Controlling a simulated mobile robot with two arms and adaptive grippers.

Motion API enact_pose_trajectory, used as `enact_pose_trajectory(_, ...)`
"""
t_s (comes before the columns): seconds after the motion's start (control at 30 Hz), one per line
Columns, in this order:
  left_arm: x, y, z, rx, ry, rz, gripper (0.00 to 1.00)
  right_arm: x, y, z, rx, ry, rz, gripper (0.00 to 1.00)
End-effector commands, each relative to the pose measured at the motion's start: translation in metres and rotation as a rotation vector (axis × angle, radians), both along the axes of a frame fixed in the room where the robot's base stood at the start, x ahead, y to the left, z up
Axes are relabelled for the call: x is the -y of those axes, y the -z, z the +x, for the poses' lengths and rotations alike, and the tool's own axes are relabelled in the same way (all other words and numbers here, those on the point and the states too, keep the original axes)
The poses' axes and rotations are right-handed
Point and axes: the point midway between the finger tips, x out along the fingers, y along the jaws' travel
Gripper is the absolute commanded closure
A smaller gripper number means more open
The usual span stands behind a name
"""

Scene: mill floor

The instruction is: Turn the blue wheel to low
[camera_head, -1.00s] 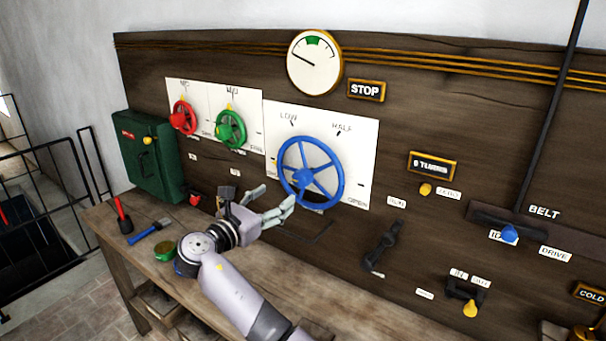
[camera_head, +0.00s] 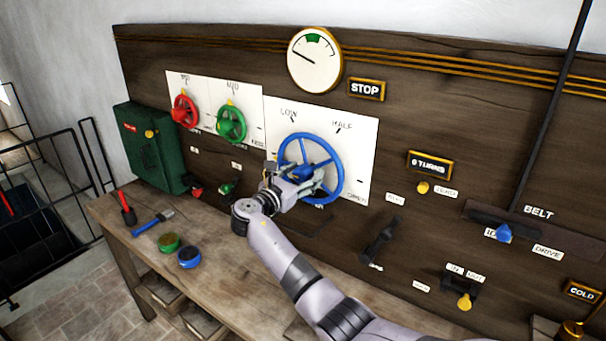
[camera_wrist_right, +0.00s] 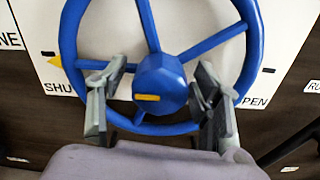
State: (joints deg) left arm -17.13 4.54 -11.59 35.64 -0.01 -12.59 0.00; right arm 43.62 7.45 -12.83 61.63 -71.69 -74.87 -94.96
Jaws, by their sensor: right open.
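The blue wheel (camera_head: 336,160) is mounted on a white panel with LOW at its upper left and HALF at its upper right. In the right wrist view the blue wheel (camera_wrist_right: 198,46) fills the upper middle, with its hub and a yellow mark between the fingers. A yellow pointer sits at the left by the SHUT label. My right gripper (camera_head: 306,184) is in front of the wheel's lower part. In the wrist view the right gripper (camera_wrist_right: 158,110) is open, one finger on each side of the hub; contact cannot be told. My left gripper is not in view.
Red (camera_head: 184,111) and green (camera_head: 231,124) wheels are on panels to the left. A green box (camera_head: 150,150) stands at the bench's left. A blue-handled tool (camera_head: 152,223) and two round tins (camera_head: 189,257) lie on the bench (camera_head: 225,285). Levers project at the right.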

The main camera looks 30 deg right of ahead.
Motion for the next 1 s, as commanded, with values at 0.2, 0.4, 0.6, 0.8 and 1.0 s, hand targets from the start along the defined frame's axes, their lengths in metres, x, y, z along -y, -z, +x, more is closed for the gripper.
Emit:
enact_pose_trajectory(0.2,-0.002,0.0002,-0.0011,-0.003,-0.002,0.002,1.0,-0.0004,-0.0001,-0.0002,0.0,0.0,0.0,0.53)
enact_pose_trajectory(0.4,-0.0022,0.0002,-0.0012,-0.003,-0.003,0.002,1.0,-0.0006,-0.0001,-0.0002,0.0,0.0,0.0,0.66)
enact_pose_trajectory(0.6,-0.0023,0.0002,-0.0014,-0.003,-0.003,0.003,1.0,-0.0007,-0.0001,-0.0001,0.0,0.0,0.0,0.79)
enact_pose_trajectory(0.8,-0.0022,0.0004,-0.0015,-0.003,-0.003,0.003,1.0,-0.0008,0.0,-0.0001,0.0,-0.001,0.0,0.89)
enact_pose_trajectory(1.0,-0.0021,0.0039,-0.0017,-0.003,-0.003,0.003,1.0,-0.0008,0.0009,-0.0001,0.022,-0.001,0.008,0.89)
